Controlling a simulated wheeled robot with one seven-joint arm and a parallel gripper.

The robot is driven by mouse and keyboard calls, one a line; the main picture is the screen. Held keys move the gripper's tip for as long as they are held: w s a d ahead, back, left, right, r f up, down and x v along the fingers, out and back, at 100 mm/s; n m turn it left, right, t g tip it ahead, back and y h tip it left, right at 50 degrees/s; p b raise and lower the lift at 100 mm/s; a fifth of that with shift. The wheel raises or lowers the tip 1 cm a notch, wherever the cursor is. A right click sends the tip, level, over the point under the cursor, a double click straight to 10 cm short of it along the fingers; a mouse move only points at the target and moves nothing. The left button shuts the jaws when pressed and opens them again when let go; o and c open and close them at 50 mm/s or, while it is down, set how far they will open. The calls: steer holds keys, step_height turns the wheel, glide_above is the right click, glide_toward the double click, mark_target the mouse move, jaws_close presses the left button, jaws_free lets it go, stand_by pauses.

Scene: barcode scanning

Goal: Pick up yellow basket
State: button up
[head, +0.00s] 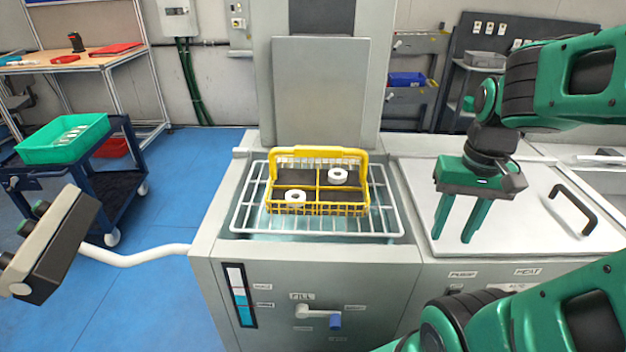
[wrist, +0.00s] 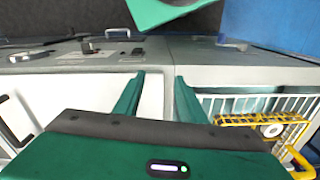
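The yellow basket (head: 318,208) sits on a white wire rack (head: 240,218) over the open basin of the grey machine. It has a raised yellow handle and compartments, and two white ring-shaped parts (head: 338,176) lie in it. My gripper (head: 455,236) is to the right of the basket, above the light lid, with its green fingers pointing down. The fingers are apart with nothing between them. In the wrist view, the fingers (wrist: 155,95) are also spread and empty, and part of the basket (wrist: 290,122) shows at the right edge, cut off by the frame.
A closed lid with a black handle (head: 573,208) lies right of the basin. A tall grey column (head: 318,95) stands behind the basket. A green tray (head: 62,138) on a dark cart is at left. A control panel on a white pipe (head: 45,245) stands at front left.

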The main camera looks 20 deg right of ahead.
steer(key=shift+w+d+f, duration=0.15)
steer(key=shift+w+d, duration=0.2)
steer(key=shift+w, duration=0.3)
steer(key=shift+w+d+f, duration=0.1)
steer(key=shift+w+d, duration=0.2)
steer(key=shift+w, duration=0.3)
steer(key=w+a+r+n+t+y, duration=0.1)
steer(key=w+a+r+n, duration=0.25)
steer(key=w, duration=0.35)
steer(key=w+a+r+n+y, duration=0.1)
steer(key=w+a+r+n, duration=0.1)
steer(key=w+r+n, duration=0.4)
steer(key=n+y, duration=0.2)
steer(key=n, duration=0.8)
glide_toward(318, 147)
steer(key=shift+s+d+r+t, duration=0.2)
steer(key=shift+s+t, duration=0.1)
steer(key=shift+s, duration=0.3)
steer(key=shift+w+a+f, duration=0.1)
steer(key=shift+w+a, duration=0.05)
steer(key=shift+a, duration=0.15)
steer(key=x, duration=0.4)
steer(key=shift+a+f, duration=0.15)
steer(key=shift+f, duration=0.05)
steer(key=shift+d+x, duration=0.1)
steer(key=shift+x, duration=1.4)
steer(key=shift+d+x, duration=0.15)
steer(key=shift+x, duration=1.3)
steer(key=shift+w, duration=0.1)
jaws_close()
